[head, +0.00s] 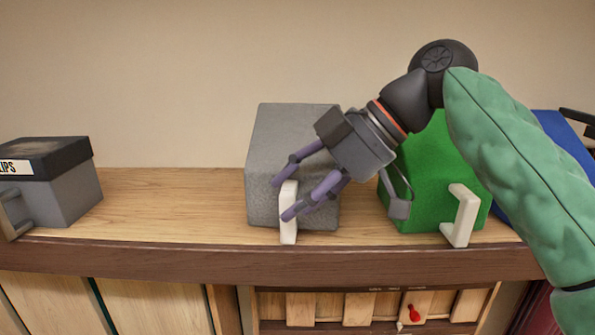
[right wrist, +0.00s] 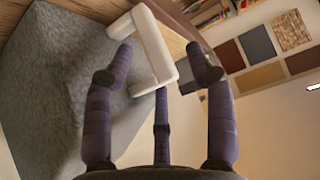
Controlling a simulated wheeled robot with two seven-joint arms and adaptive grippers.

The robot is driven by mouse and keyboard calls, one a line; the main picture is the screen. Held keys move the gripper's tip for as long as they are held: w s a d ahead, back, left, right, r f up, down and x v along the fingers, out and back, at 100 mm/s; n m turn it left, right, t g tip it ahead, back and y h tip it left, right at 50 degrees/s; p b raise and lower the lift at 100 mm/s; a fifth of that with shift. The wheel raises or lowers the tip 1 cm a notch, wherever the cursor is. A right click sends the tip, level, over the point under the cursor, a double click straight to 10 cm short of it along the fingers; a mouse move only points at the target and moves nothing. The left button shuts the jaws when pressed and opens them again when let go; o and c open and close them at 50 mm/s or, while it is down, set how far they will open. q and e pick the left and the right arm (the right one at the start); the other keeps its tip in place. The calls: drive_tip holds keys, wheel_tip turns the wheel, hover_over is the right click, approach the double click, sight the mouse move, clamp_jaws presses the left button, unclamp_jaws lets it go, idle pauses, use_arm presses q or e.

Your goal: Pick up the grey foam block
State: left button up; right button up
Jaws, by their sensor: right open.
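The grey foam block (head: 262,150) stands on the wooden shelf, with a white handle (head: 288,224) on its front face. My right gripper (head: 288,199) is in front of the block at the handle, its purple fingers spread to either side of it. In the right wrist view the block (right wrist: 55,85) fills the left side and the white handle (right wrist: 155,45) lies between the open fingers (right wrist: 160,70). I cannot tell whether a finger touches the handle. My left gripper is not in view.
A green block (head: 432,175) with a white handle stands right of the grey block, behind my right arm. A blue thing (head: 565,135) is further right. A grey box with a black top (head: 68,190) sits at the left. The wooden shelf (head: 170,205) between is clear.

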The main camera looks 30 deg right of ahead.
sight(285, 206)
drive_tip(key=shift+x, duration=1.5)
drive_tip(key=shift+w, duration=0.1)
drive_tip(key=c, duration=0.4)
drive_tip(key=shift+a, duration=0.1)
clamp_jaws()
drive_tip(key=shift+f, duration=0.15)
